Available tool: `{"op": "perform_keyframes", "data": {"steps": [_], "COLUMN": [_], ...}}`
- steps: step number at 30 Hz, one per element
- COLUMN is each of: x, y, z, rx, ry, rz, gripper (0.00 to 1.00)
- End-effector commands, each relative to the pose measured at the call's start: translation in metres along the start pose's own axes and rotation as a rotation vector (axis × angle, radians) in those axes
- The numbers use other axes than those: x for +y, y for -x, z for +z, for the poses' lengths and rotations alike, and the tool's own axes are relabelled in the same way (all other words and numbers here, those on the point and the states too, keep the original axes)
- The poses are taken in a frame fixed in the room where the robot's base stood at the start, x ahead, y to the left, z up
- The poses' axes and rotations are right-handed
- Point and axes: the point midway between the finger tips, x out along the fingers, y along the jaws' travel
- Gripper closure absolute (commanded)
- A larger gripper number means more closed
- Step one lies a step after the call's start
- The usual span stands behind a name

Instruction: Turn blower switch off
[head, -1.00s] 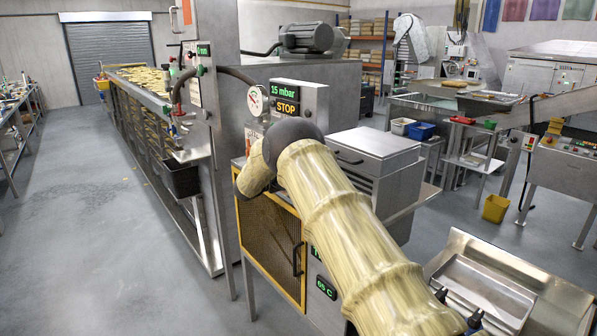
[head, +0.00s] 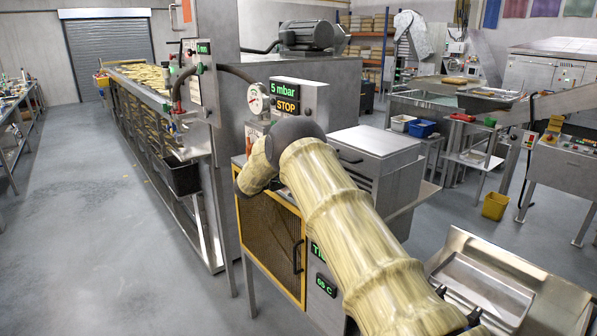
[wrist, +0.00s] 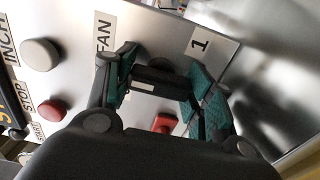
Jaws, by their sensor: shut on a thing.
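In the wrist view, my gripper (wrist: 163,85) has its teal-padded fingers closed around the dark switch (wrist: 158,77) on a pale panel (wrist: 75,85). The panel carries the label FAN (wrist: 104,35) beside the switch and a "1" plate (wrist: 201,44) to its right. The fingers hide much of the switch, so I cannot tell its exact angle. In the head view, the gripper and switch are hidden behind my arm. A green pressure display (head: 285,87) reads 5 mbar, with an orange STOP sign (head: 286,105) below it.
A grey button (wrist: 40,54) and a red button (wrist: 51,110) labelled STOP sit left of my gripper. A red part (wrist: 165,122) lies between the fingers, lower down. The head view shows a yellow-framed mesh door (head: 268,240), a round gauge (head: 256,99) and clear floor at left.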

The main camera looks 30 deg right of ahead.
Motion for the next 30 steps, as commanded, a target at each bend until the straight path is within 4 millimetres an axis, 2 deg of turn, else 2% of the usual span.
{"op": "perform_keyframes", "data": {"steps": [1, 2, 5, 15, 19, 23, 30], "x": [-0.001, -0.001, -0.001, 0.000, 0.000, 0.000, 0.000], "y": [0.000, 0.000, 0.000, 0.001, 0.008, 0.025, 0.069], "z": [0.000, 0.000, 0.000, 0.000, 0.000, -0.001, -0.001], "rx": [0.000, 0.000, 0.000, 0.000, 0.001, 0.002, 0.002], "ry": [0.002, 0.002, 0.001, 0.000, 0.000, 0.001, 0.000], "rz": [0.000, 0.000, 0.000, 0.000, 0.000, -0.001, 0.000], "gripper": [0.71, 0.43, 0.25, 0.25, 0.25, 0.25, 0.25]}}
